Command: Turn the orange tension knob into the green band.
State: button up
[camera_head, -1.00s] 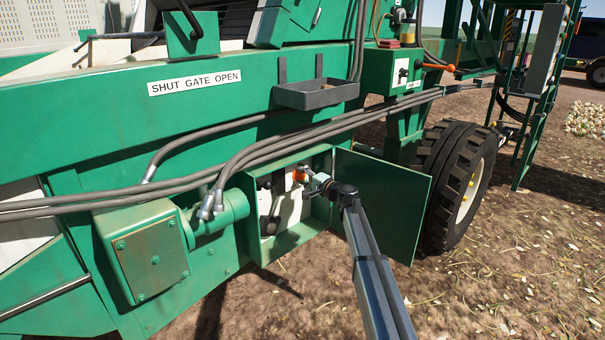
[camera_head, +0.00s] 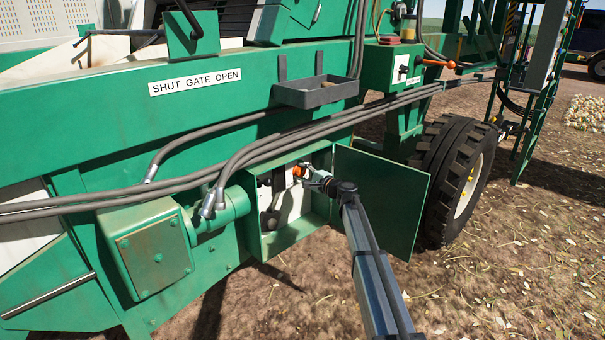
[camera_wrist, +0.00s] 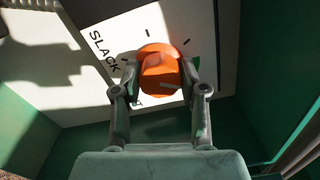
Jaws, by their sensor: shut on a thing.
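The orange tension knob (camera_wrist: 158,68) sits on a white panel (camera_wrist: 88,88) inside an open green box. My gripper (camera_wrist: 158,82) is shut on the knob, one finger on each side of it. The panel has dark tick marks around the knob and the word SLACK at its left. A small green patch (camera_wrist: 196,64) shows beside the right finger; the rest of the band is hidden. A pale mark shows on the knob's near side. In the head view the knob (camera_head: 299,171) is small in front of my gripper (camera_head: 308,175).
The box's green door (camera_head: 383,200) stands open just right of my arm. Grey hoses (camera_head: 250,150) run across above the box. A dark lever (camera_head: 270,221) is inside at the lower left. A grey tray (camera_head: 316,92) hangs above, and a tyre (camera_head: 450,180) stands to the right.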

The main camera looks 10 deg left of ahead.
jog(key=o, duration=1.1)
jog(key=shift+w+a, duration=0.1)
jog(key=shift+o, duration=0.2)
jog(key=v, duration=1.2)
